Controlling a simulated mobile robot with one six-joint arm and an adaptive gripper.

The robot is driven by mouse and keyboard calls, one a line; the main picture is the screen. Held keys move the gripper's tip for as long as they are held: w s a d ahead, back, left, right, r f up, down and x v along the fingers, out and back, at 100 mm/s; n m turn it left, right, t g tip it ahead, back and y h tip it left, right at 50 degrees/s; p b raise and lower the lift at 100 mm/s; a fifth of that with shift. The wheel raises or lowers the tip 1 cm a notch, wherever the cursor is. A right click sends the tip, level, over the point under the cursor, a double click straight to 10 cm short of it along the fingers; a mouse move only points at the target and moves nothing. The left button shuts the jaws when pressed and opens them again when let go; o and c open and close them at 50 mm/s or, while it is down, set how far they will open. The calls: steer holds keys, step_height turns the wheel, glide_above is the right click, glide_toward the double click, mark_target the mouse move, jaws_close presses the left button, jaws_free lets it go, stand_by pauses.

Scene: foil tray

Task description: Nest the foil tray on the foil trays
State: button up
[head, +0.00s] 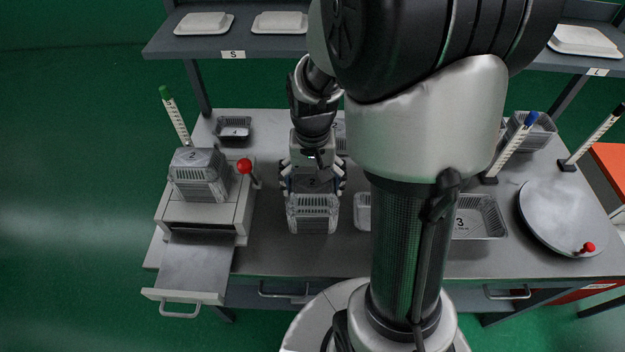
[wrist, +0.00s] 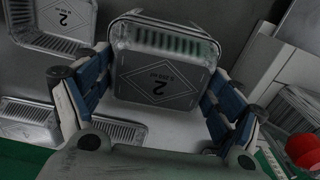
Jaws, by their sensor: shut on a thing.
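My gripper (head: 313,190) is above the middle of the bench, its fingers on either side of a foil tray marked 2 (head: 312,183). In the wrist view the held tray (wrist: 160,82) shows its flat marked face and one ribbed wall between the two fingers. Ribbed walls and rims (head: 313,213) show below the gripper in the head view. I cannot tell whether they all belong to the held tray or to trays beneath it. To the left, a stack of foil trays (head: 200,178) with ribbed sides sits on a grey box-like stand, its flat face upward.
The stand (head: 193,213) has a red-knobbed lever (head: 245,167) and a marked post. A small tray marked 4 (head: 234,128) lies behind. A tray marked 3 (head: 490,216) and a round plate (head: 562,218) are at right. My arm hides part of the bench.

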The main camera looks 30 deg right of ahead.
mark_target(313, 183)
steer(key=shift+f, duration=0.45)
steer(key=o, duration=0.5)
step_height(313, 183, up, 12)
steer(key=shift+r, duration=0.1)
stand_by(0.4)
stand_by(0.4)
steer(key=s+a+r+n+t, duration=0.1)
steer(key=s+a+n, duration=0.1)
steer(key=s+a, duration=0.1)
steer(key=s+a+r+n+t, duration=0.2)
steer(key=s+a, duration=0.2)
steer(key=s, duration=0.2)
steer(key=s+a+r+n+t, duration=0.1)
steer(key=s+a+n, duration=0.1)
steer(key=s+a, duration=0.1)
steer(key=shift+s+a+r+t, duration=0.15)
steer(key=shift+s+a+r, duration=0.05)
steer(key=shift+s, duration=0.2)
steer(key=shift+s+a+r+t, duration=0.15)
steer(key=shift+s, duration=0.25)
